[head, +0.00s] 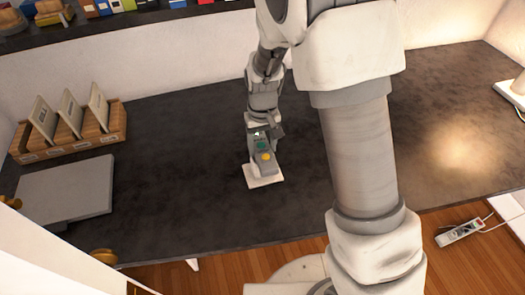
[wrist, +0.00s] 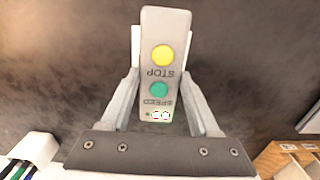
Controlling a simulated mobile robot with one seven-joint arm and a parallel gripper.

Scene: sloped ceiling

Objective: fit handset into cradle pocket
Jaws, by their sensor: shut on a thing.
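The handset (wrist: 163,28) is a light grey bar with a yellow STOP button, a green SPEED button and a small display. My gripper (wrist: 160,77) is shut on it, one finger on each long side. In the head view the handset (head: 263,151) hangs below my gripper (head: 262,138), over the white cradle (head: 263,180) on the dark tabletop. In the wrist view, white strips of the cradle (wrist: 136,45) show on both sides of the handset's far half. The pocket is hidden behind the handset, so I cannot tell whether the handset is in it.
A wooden rack with upright cards (head: 75,130) and a flat grey panel (head: 65,190) are at the left of the dark table (head: 190,150). A white holder with pens (wrist: 30,150) shows in the wrist view. The tabletop around the cradle is clear.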

